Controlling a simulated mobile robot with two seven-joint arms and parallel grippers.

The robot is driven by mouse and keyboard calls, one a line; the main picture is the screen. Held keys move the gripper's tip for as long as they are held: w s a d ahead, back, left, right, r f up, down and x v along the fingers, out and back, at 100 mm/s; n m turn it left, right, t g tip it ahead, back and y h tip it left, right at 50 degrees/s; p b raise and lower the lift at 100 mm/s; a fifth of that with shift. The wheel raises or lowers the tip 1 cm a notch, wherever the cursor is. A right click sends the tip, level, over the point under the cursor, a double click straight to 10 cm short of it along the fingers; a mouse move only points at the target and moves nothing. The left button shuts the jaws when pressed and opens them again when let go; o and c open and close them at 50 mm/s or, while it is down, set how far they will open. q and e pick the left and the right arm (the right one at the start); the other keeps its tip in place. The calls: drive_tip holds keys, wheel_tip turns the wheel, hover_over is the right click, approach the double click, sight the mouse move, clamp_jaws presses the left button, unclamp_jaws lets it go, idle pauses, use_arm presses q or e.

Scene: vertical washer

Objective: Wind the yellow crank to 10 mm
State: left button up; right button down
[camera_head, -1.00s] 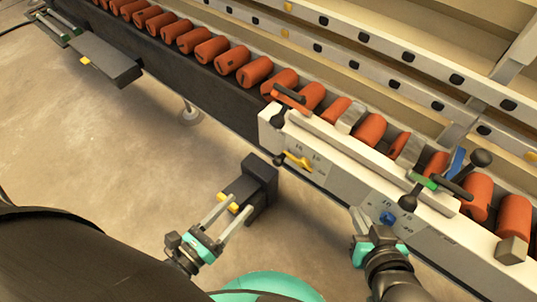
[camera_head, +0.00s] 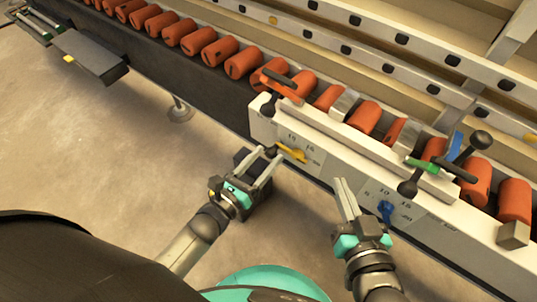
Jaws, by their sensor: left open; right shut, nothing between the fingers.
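The yellow crank (camera_head: 292,153) sits on the white front face of the machine, with a small black knob (camera_head: 272,151) at its left end. A scale with small numbers surrounds it; the exact setting is too small to read. My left gripper (camera_head: 264,160) is open, its fingertips pointing up at the black knob. In this view the tips overlap the knob's edge; I cannot tell whether they touch it.
Orange rollers (camera_head: 234,64) line the conveyor. Black-knobbed levers, including a green one (camera_head: 422,165) and an orange one (camera_head: 283,86), rise above the white panel. The floor at left is clear.

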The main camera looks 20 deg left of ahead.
use_arm(q)
drive_tip(key=shift+x, duration=0.8)
clamp_jaws()
